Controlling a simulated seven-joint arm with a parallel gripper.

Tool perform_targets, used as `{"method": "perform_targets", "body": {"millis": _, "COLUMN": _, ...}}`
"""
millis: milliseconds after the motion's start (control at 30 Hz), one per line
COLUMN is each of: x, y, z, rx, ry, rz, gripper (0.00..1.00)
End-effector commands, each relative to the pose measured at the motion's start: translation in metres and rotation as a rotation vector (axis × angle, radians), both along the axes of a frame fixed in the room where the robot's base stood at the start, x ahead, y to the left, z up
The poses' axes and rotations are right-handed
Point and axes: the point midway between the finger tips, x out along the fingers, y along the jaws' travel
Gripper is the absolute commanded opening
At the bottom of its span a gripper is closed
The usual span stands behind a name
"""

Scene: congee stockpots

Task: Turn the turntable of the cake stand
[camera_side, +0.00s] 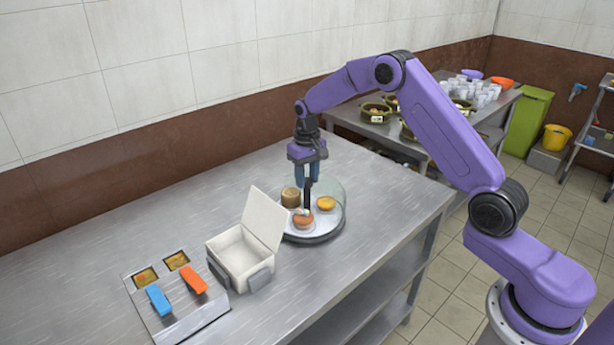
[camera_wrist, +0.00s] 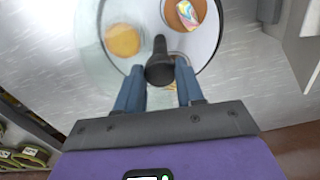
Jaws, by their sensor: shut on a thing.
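The cake stand (camera_side: 322,235) is a round white plate with a dark rim and a clear curved cover (camera_side: 340,187), standing on the steel table. On its plate are a tan cylindrical cake (camera_side: 290,196), a yellow-orange bun (camera_side: 326,203) and a brown cake with a colourful top (camera_side: 303,220). The bun (camera_wrist: 122,40) and the colourful-topped cake (camera_wrist: 185,14) also show in the wrist view. My gripper (camera_side: 307,180) points down over the stand, its blue fingers shut on a dark upright handle (camera_wrist: 160,65). The handle's lower end is partly hidden in the side view.
An open white box (camera_side: 243,255) with a raised lid stands close left of the stand. A panel with a blue lever (camera_side: 159,300) and an orange lever (camera_side: 194,280) lies further left. The table behind the stand and at its right is clear. Pots and cups stand on another table (camera_side: 390,130).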

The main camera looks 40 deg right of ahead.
Motion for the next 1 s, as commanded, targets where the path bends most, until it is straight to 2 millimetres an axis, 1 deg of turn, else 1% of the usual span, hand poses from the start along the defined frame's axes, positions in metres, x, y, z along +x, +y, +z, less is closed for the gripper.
{"method": "perform_targets", "body": {"millis": 1000, "x": 0.0018, "y": 0.0000, "z": 0.0016, "rx": 0.001, "ry": -0.007, "rz": -0.508, "gripper": 0.00}}
